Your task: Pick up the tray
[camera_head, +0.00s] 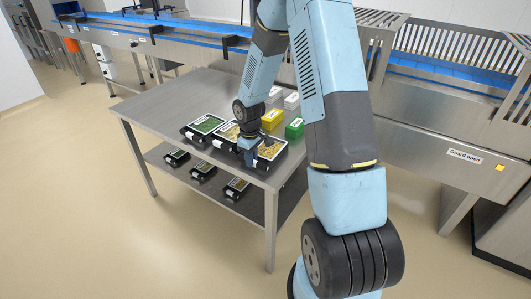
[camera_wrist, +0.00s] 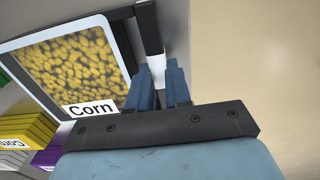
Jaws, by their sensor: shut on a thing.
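A black tray with yellow corn under a clear top (camera_head: 270,150) is at the near right corner of the steel table. In the wrist view the tray (camera_wrist: 124,42) shows its "Corn" label and black edge. My gripper (camera_wrist: 160,78) is shut on the tray's end, with one blue finger on each side of the black and white part there. In the head view my gripper (camera_head: 248,153) is at the tray's left end, partly hidden by my arm. I cannot tell whether the tray is clear of the table.
A green-filled tray (camera_head: 207,124) and a yellowish tray (camera_head: 229,130) stand to the left on the steel table (camera_head: 150,108). Yellow (camera_head: 272,119) and green (camera_head: 294,128) stacks stand behind. More trays (camera_head: 237,187) lie on the lower shelf. A conveyor machine marked "Guard open" (camera_head: 464,154) stands at right.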

